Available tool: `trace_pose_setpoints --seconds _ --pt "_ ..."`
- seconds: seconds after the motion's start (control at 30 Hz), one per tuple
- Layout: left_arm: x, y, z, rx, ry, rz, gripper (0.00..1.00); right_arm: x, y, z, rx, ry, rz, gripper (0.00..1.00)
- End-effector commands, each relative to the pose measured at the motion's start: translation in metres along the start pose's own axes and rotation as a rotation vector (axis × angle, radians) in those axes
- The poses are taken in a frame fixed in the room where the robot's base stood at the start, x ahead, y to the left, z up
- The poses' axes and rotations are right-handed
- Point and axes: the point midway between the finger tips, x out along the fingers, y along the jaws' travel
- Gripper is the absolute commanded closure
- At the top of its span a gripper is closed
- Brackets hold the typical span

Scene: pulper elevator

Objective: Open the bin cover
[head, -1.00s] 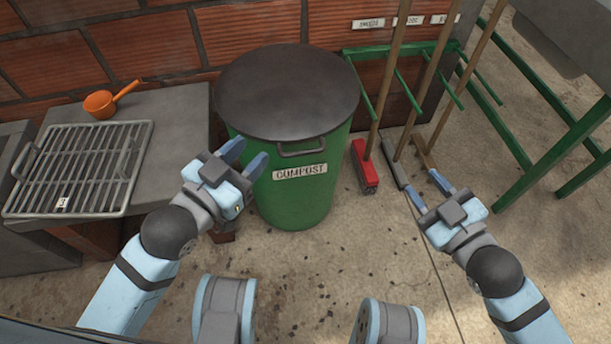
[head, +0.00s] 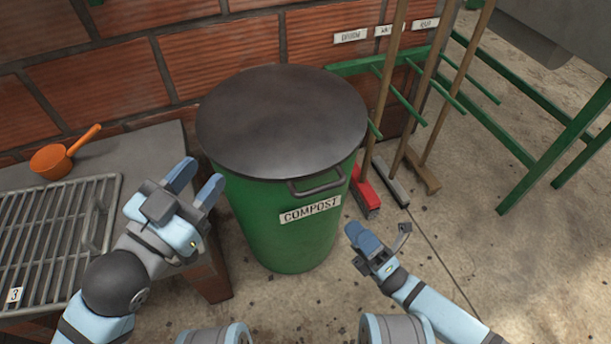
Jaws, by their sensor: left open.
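The green compost bin (head: 265,225) stands upright on the floor in the head view, with a white COMPOST label on its front. Its round dark cover (head: 282,115) lies flat on top, closed. A grey handle (head: 318,185) sticks out at the cover's front edge. My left gripper (head: 196,182) is open and empty, just left of the bin, its fingers pointing up near the cover's left edge. My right gripper (head: 382,236) is to the right of and below the handle, apart from the bin. Its fingers look spread, with nothing between them.
A grey counter (head: 140,150) at left carries a metal grill rack (head: 55,235) and an orange scoop (head: 62,158). Long-handled tools, including a red brush (head: 366,195), lean on a green rack right of the bin. Floor in front is clear.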

Motion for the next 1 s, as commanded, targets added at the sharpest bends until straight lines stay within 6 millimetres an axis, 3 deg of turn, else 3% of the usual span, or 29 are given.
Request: trace_pose_setpoints --seconds 0.17,0.7,1.0 --pt "0.000 0.000 0.000 -0.002 -0.001 0.000 0.60 0.003 0.000 -0.002 -0.047 -0.006 0.031 0.61" --pt "-0.007 0.015 -0.002 -0.201 -0.113 0.012 0.60 0.110 0.005 0.000 -0.045 -0.005 0.031 0.61" --pt "-0.009 0.021 -0.002 -0.258 -0.137 0.015 0.60 0.132 0.004 -0.001 -0.044 -0.006 0.028 0.61"
